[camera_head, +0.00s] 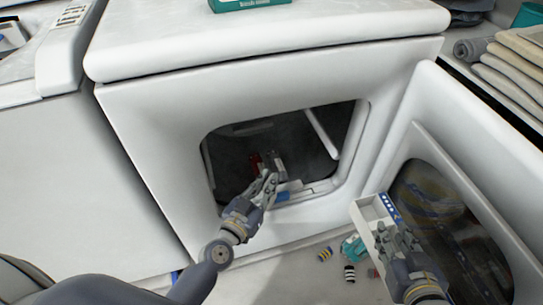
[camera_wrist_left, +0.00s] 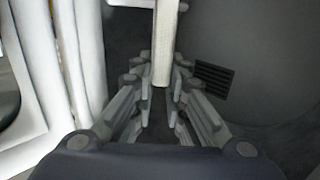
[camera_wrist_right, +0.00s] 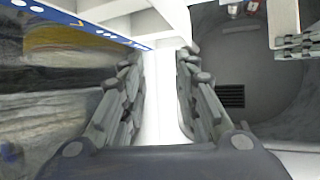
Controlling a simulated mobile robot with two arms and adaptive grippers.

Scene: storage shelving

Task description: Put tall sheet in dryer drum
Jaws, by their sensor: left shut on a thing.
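The dryer drum (camera_head: 235,160) shows as a dark space through the open round-cornered opening of the white dryer. My left gripper (camera_head: 268,185) reaches into this opening. In the left wrist view (camera_wrist_left: 160,95) it is shut on a narrow pale upright sheet (camera_wrist_left: 165,40), with the grey drum wall behind. The sheet also shows at the top right of the right wrist view (camera_wrist_right: 283,22).
The open dryer door (camera_head: 470,150) stands on the right, close to my right gripper. A small red thing (camera_head: 255,163) shows beyond my left gripper. Batteries (camera_head: 349,273) and a teal item (camera_head: 354,247) lie on the floor. Folded towels (camera_head: 515,65) lie at the upper right.

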